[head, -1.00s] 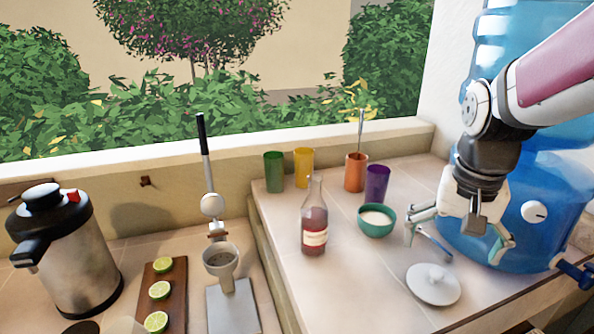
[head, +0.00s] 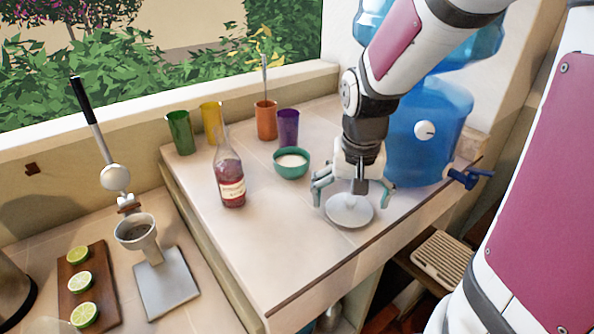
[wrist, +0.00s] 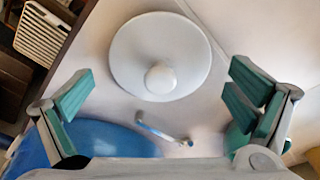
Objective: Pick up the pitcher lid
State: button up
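The pitcher lid (head: 349,214) is a round white disc with a small knob, lying flat on the tiled counter. In the wrist view the lid (wrist: 150,45) is at the top centre, its round knob toward the gripper. My gripper (head: 352,200) is open and empty, just above and behind the lid in the head view. In the wrist view its green-padded fingers (wrist: 160,100) are spread wide, one on each side. They appear apart from the lid, and the knob is hidden in the head view.
A teal bowl (head: 291,163) stands left of my gripper, with a red bottle (head: 229,177) farther left. A blue water dispenser (head: 425,130) with a tap stands close on the right. The counter front is clear.

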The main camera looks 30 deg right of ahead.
jog(key=c, duration=1.1)
jog(key=shift+s, duration=0.1)
jog(key=shift+c, duration=0.4)
jog(key=shift+f, duration=0.15)
